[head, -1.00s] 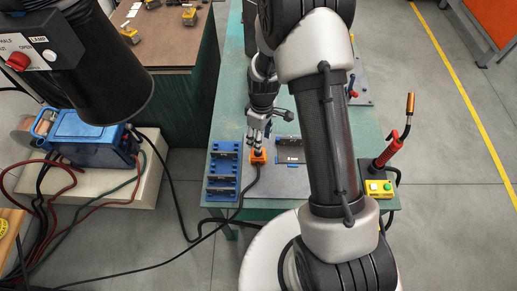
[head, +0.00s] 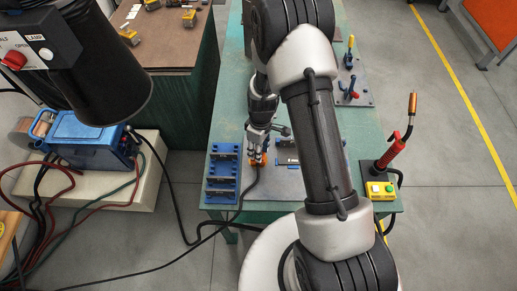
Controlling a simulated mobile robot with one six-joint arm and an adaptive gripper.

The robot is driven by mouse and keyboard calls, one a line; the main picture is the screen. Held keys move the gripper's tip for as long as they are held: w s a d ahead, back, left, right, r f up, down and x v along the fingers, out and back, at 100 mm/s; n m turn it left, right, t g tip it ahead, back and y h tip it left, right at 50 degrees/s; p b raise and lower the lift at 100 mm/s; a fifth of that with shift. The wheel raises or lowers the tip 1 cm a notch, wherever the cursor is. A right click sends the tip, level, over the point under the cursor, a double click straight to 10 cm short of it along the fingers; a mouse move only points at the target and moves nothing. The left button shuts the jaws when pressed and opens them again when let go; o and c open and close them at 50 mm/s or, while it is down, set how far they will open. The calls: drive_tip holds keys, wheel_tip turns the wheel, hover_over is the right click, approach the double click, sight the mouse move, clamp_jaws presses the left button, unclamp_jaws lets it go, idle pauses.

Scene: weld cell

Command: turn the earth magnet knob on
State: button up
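The earth magnet is a small orange block (head: 252,164) with a black cable, on the grey plate of the green table. My gripper (head: 257,155) points down right over it and hides most of its top, so its knob does not show. The fingers are at or very close to the magnet. I cannot tell whether they touch the knob or how far apart they are.
A blue slotted block (head: 223,172) stands just left of the magnet. A dark plate piece (head: 287,152) lies to the right, partly behind my arm. A red torch (head: 388,155) and a yellow button box (head: 380,191) are at the table's right edge. Clamps (head: 350,90) stand behind.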

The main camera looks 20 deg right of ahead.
clamp_jaws()
drive_tip(key=shift+m, duration=0.4)
drive_tip(key=m, duration=0.3)
drive_tip(key=shift+b, duration=0.4)
drive_tip(key=m, duration=0.3)
drive_tip(key=shift+s+m+t, duration=0.1)
drive_tip(key=shift+m+t, duration=0.2)
drive_tip(key=m, duration=0.5)
drive_tip(key=shift+r+t+p, duration=0.1)
drive_tip(key=shift+t+p, duration=0.2)
drive_tip(key=m+p, duration=0.2)
drive_tip(key=m, duration=0.3)
drive_tip(key=shift+m, duration=0.4)
drive_tip(key=shift+s, duration=0.1)
